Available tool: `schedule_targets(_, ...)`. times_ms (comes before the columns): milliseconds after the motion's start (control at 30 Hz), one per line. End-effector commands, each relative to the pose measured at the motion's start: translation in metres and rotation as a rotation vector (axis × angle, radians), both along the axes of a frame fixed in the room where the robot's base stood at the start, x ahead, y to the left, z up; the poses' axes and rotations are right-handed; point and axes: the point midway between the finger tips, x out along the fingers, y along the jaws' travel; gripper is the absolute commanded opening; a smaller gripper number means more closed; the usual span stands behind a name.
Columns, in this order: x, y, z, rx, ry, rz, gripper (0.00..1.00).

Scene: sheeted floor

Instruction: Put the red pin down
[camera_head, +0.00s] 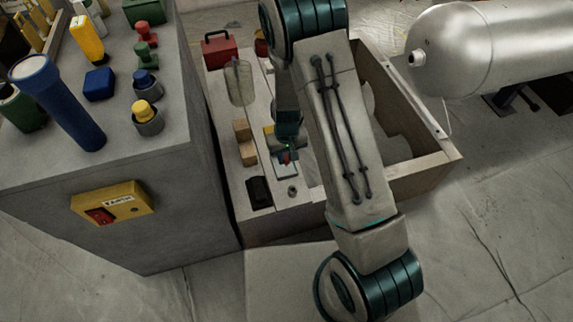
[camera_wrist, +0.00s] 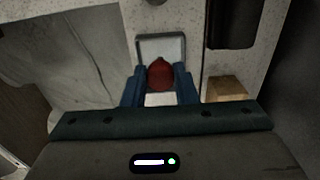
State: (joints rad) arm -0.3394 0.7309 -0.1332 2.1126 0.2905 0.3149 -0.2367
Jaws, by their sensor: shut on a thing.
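The red pin (camera_wrist: 160,73) is between the two blue fingers of my gripper (camera_wrist: 160,88) in the wrist view. The fingers are shut on it. Behind the pin in that view is a small white tray with a grey rim (camera_wrist: 176,42). In the head view the red pin (camera_head: 287,158) is a small red spot at the fingertips, over the pale work surface. My arm partly covers this area, and I cannot tell whether the pin touches the tray.
Wooden blocks (camera_head: 246,153) and a black object (camera_head: 259,193) lie left of my gripper. A wire-mesh cylinder (camera_head: 239,83) and a red box (camera_head: 219,49) stand farther back. A tall grey cabinet (camera_head: 185,190) flanks the left. An open wooden-walled bin (camera_head: 420,172) lies right.

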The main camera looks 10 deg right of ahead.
Motion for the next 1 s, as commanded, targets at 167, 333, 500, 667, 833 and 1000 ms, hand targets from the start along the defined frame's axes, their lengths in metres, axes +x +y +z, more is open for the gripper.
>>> schedule_targets(167,-0.002,0.001,-0.019,0.0,0.002,-0.002,0.0)
schedule_targets(333,-0.001,0.0,-0.042,0.0,0.001,-0.001,0.0)
schedule_targets(500,-0.001,0.001,-0.041,0.0,0.0,-0.001,0.0)
schedule_targets(667,-0.001,0.001,-0.043,0.0,0.0,0.0,0.0)
schedule_targets(833,-0.001,0.001,-0.043,0.0,0.0,0.0,0.48)
schedule_targets(1000,-0.001,0.001,-0.043,0.0,0.0,0.0,0.48)
